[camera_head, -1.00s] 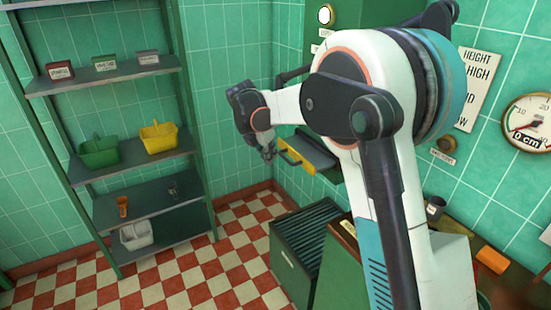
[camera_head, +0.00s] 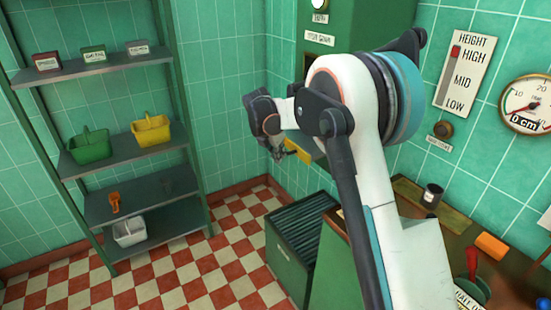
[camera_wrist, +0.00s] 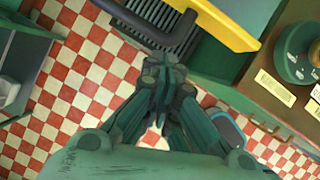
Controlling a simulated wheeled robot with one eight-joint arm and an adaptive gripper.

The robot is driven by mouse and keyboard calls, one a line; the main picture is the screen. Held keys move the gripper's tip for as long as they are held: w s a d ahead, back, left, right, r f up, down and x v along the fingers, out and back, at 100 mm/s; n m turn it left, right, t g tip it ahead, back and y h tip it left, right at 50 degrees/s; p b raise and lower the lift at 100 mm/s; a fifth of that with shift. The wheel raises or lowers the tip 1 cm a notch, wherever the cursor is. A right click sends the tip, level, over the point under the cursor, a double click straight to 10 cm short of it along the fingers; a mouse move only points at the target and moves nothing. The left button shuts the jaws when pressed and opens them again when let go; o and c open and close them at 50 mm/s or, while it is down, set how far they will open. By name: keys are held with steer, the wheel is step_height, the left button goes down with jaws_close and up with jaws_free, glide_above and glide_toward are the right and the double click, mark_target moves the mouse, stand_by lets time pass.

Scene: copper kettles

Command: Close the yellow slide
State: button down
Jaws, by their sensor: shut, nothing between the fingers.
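The yellow slide (camera_head: 299,152) sticks out low from the green wall cabinet, mostly hidden behind my arm. In the wrist view its yellow edge (camera_wrist: 226,30) crosses the top, with a dark bar handle (camera_wrist: 128,17) beside it. My gripper (camera_head: 279,157) is at the slide's front left end in the head view. In the wrist view my gripper (camera_wrist: 165,66) is shut and empty, its fingertips just below the handle. I cannot tell whether they touch it.
A green ribbed bin (camera_head: 290,240) stands on the checkered floor below. A brown-topped counter (camera_head: 455,240) lies at the right. A shelf (camera_head: 125,146) with green, yellow and white baskets stands at the left. The floor between shelf and bin is clear.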

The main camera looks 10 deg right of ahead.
mark_target(297, 149)
steer(key=d, duration=0.2)
steer(key=w+d+p, duration=0.1)
steer(key=d, duration=0.2)
steer(key=w+d, duration=0.1)
steer(key=d, duration=0.1)
steer(key=shift+w+d, duration=0.2)
steer(key=shift+a, duration=0.1)
